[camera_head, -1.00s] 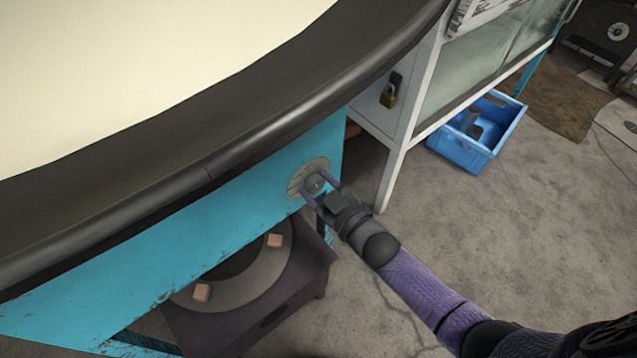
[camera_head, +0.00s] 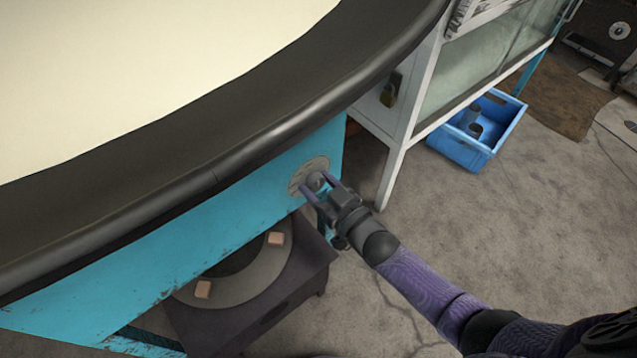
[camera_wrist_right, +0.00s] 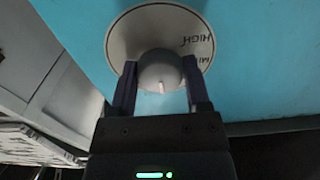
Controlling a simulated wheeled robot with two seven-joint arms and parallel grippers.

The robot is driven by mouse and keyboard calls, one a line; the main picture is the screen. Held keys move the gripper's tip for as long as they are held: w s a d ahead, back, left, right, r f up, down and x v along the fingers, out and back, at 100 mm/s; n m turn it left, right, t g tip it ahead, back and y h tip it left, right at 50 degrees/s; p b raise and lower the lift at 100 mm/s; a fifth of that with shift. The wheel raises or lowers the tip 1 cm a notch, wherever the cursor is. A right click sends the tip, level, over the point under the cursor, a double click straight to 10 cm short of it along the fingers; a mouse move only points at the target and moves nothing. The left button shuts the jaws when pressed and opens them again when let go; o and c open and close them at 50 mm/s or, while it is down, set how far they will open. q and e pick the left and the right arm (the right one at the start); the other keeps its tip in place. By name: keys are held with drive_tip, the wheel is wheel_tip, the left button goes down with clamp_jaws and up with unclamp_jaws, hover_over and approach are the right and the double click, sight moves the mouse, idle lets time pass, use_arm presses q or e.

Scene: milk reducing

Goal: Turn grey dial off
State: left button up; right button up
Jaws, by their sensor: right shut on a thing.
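The grey dial (camera_head: 314,180) is a round knob on a pale disc (camera_head: 296,184) set in the blue panel (camera_head: 240,211) under the large round vat. In the right wrist view the dial (camera_wrist_right: 160,71) shows a short white mark pointing down toward my gripper. The disc (camera_wrist_right: 126,38) there carries "HIGH" and a partly hidden word at the right. My right gripper (camera_head: 317,184) is shut on the dial, with one purple finger on each side; the fingers also flank it in the wrist view (camera_wrist_right: 160,66). My left gripper is not in view.
The vat's thick dark rim (camera_head: 220,165) overhangs the panel above my gripper. A dark burner stand (camera_head: 260,318) sits below the panel. A white glass-fronted cabinet (camera_head: 402,130) stands behind to the right, with a blue crate (camera_head: 463,154) beside it. The floor at right is open.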

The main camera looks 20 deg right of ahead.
drive_tip(key=o, duration=1.1)
drive_tip(key=shift+o, duration=0.9)
use_arm(q)
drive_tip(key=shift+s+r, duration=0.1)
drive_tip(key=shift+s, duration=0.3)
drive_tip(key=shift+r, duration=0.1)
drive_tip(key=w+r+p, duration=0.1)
drive_tip(key=p, duration=0.1)
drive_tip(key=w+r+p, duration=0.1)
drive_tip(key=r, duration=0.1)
drive_tip(key=shift+p, duration=0.35)
use_arm(e)
drive_tip(key=v, duration=1)
